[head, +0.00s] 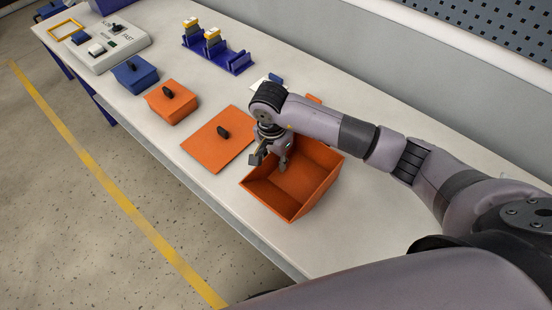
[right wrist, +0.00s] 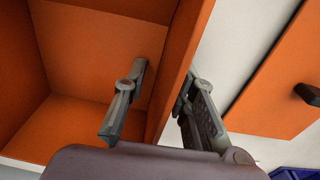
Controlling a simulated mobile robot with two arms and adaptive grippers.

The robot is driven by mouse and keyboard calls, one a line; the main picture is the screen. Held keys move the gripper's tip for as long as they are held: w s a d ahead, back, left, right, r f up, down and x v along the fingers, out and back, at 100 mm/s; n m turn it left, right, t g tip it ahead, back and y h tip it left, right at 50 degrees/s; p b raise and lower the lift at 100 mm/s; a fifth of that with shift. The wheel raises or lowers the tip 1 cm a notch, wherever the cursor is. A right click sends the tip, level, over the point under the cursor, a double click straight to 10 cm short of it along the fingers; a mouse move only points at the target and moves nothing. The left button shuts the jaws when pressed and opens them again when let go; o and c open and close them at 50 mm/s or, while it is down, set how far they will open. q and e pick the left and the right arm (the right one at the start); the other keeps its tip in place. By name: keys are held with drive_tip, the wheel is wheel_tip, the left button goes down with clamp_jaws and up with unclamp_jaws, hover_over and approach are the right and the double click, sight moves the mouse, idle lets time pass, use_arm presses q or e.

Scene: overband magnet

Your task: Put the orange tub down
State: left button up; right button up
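The open, empty orange tub (head: 315,189) sits on the white bench near its front edge, and it looks level. Its inside also shows in the right wrist view (right wrist: 85,55). My right gripper (head: 271,160) is at the tub's left wall from above. In the right wrist view the gripper (right wrist: 160,105) has one finger inside the tub and the other outside, with the wall between them. The fingers are spread, with a gap at the inner finger. Contact with the outer face is unclear. My left gripper is not in view.
A flat orange lid (head: 205,150) with a black knob lies left of the tub. Beyond it are a lidded orange box (head: 180,110), a blue box (head: 137,82), a blue rack (head: 236,62) and a switch panel (head: 118,50). A wall stands behind the bench.

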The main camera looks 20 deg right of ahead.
wheel_tip(320, 180, up, 12)
drive_tip(key=b, duration=0.2)
drive_tip(key=shift+a, duration=0.4)
drive_tip(key=shift+s+f, duration=0.1)
drive_tip(key=shift+f, duration=0.1)
